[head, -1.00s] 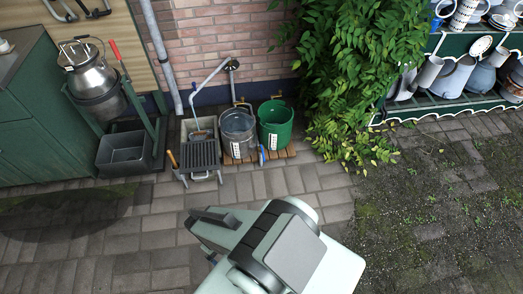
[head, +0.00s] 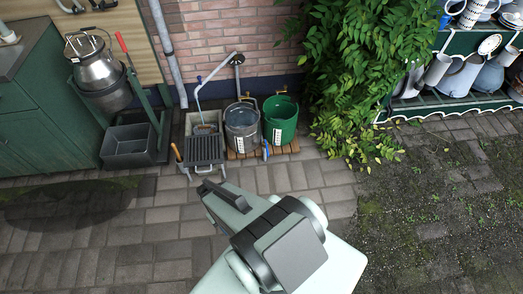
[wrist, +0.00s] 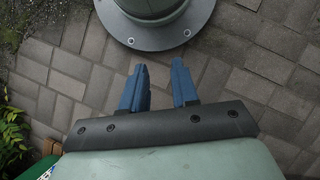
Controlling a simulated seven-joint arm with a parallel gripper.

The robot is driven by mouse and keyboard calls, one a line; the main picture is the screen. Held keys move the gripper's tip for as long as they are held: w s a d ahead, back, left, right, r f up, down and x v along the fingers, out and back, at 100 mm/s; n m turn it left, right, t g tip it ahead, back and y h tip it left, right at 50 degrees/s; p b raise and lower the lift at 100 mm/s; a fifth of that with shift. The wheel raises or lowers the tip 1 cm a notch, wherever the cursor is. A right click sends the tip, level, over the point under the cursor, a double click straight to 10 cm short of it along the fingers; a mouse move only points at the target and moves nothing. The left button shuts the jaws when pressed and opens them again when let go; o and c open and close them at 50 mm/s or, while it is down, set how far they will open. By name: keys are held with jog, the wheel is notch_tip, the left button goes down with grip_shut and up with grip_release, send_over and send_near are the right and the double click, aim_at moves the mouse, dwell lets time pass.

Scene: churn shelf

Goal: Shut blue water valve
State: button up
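A small blue handle (head: 199,80) shows on the pale bent pipe above the trough by the brick wall in the head view. It is small, and I cannot tell whether this valve is open or shut. My gripper (wrist: 159,64) is open and empty in the wrist view, with its two blue fingers apart over paving. In the head view my arm reaches up from the bottom edge, and the fingers are hidden there. The gripper end is in front of the trough and buckets, well apart from the blue handle. The valve is not visible in the wrist view.
A grey bucket (head: 242,126) and a green bucket (head: 280,119) stand on a wooden slat base. A dark rack (head: 204,149) sits before the trough. A metal churn (head: 92,58) hangs in a green stand at left. Ivy (head: 352,60) hangs at right. The paving is clear.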

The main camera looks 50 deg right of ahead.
jog(key=shift+m+t, duration=0.5)
jog(key=shift+m, duration=0.2)
jog(key=w+d+f, duration=0.1)
jog(key=w+d, duration=0.2)
jog(key=w+d+f, duration=0.1)
jog(key=w+d, duration=0.2)
jog(key=w+d+f, duration=0.1)
jog(key=w+d, duration=0.2)
jog(key=d, duration=0.1)
jog(key=shift+w+d+f, duration=0.1)
jog(key=shift+w+f, duration=0.05)
jog(key=shift+f, duration=0.1)
grip_shut()
jog(key=w+d+f+n+h, duration=0.1)
jog(key=w+d+n, duration=0.3)
jog(key=d, duration=0.6)
jog(key=w+d+f+n+h, duration=0.2)
jog(key=w+d+n+h, duration=0.1)
jog(key=w+d, duration=0.4)
jog(key=w+d+f+n+g+h, duration=0.1)
jog(key=w+d+n+h, duration=0.2)
jog(key=d, duration=1)
jog(key=shift+w+f+n, duration=0.15)
jog(key=shift+w+n, duration=1.45)
